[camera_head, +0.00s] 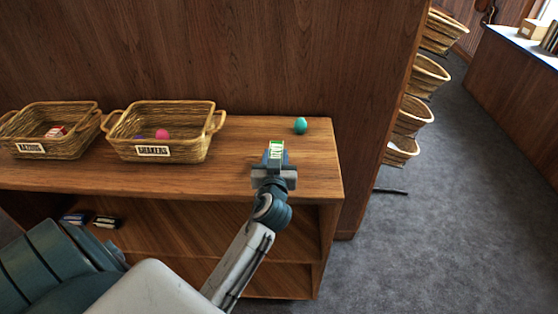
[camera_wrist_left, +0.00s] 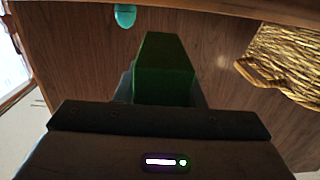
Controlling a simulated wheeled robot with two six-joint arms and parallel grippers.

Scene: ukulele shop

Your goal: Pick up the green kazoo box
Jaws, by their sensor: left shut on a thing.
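The green kazoo box (camera_head: 276,149) is between the fingers of my left gripper (camera_head: 275,160), above the right part of the wooden shelf top. In the left wrist view the green box (camera_wrist_left: 165,68) fills the space between the fingers and shows as a dark green block. My left gripper (camera_wrist_left: 165,95) is shut on it. Whether the box touches the shelf top is hard to tell. My right gripper is not in view.
A teal egg-shaped thing (camera_head: 300,125) stands on the shelf top (camera_head: 235,180) behind the gripper. Two wicker baskets, one labelled (camera_head: 160,135) and another (camera_head: 50,130), stand to the left. Small boxes (camera_head: 107,222) lie on the lower shelf. Hanging baskets (camera_head: 415,115) are at right.

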